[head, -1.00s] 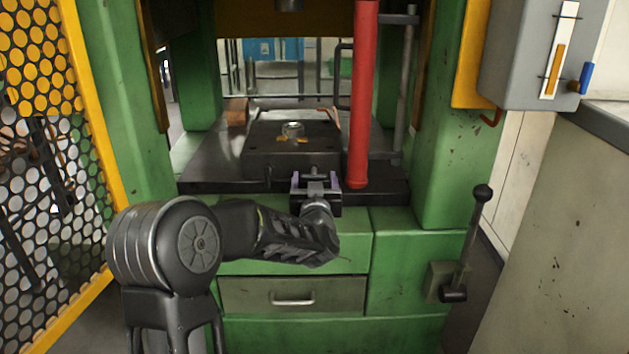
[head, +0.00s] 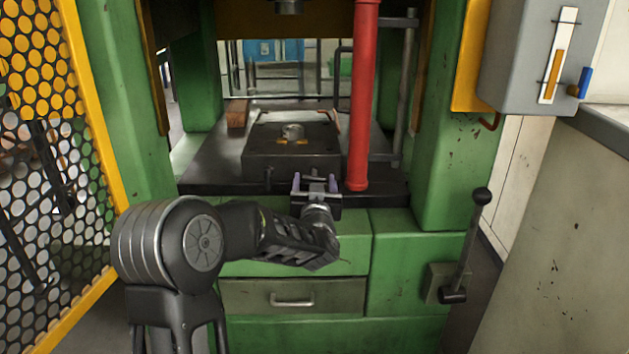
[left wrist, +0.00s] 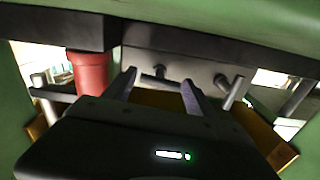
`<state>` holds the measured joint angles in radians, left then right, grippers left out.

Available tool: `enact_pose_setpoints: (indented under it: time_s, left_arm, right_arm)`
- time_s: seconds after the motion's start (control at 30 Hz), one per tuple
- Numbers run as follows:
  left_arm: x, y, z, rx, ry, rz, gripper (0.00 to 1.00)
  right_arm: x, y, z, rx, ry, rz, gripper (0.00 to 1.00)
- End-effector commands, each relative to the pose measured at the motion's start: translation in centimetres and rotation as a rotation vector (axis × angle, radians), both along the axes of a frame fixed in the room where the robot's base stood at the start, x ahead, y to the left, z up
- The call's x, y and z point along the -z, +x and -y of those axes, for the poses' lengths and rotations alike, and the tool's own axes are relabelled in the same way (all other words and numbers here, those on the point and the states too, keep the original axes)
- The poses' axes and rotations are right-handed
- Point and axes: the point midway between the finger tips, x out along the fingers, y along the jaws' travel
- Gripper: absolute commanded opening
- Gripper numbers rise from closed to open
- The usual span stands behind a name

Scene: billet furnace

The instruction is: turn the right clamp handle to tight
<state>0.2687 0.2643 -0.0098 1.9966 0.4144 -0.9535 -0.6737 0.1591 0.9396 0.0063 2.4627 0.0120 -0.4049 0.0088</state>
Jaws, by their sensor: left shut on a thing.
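My left gripper (head: 316,182) is at the front edge of the dark press bed, in front of the die block (head: 262,167). Its two fingers stand either side of the right clamp handle (head: 316,172), a small dark bar, and are shut on it. In the left wrist view the right clamp handle (left wrist: 155,75) shows between the fingertips. The left clamp handle (head: 269,175) is apart from the gripper, to its left; it also shows in the left wrist view (left wrist: 235,92). Whether the right clamp is tight cannot be told. My right gripper is out of view.
A red column (head: 362,110) stands close to the right of the gripper. A lever (head: 467,245) is on the green frame at right. A drawer (head: 293,297) is below. A yellow mesh guard (head: 60,130) is at left.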

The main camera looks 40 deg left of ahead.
Motion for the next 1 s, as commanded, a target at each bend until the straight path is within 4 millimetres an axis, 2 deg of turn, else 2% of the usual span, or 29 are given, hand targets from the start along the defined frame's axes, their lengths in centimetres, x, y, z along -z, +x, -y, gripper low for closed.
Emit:
enact_pose_setpoints:
  time_s: [0.37,1.0]
  left_arm:
    - [-0.4,0.1,0.2,0.004,0.206,-0.159,0.25]
    - [-0.4,0.0,0.1,0.004,0.692,-0.526,0.25]
  right_arm:
    - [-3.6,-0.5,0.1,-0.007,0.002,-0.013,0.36]
    - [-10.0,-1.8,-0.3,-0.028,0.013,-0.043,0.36]
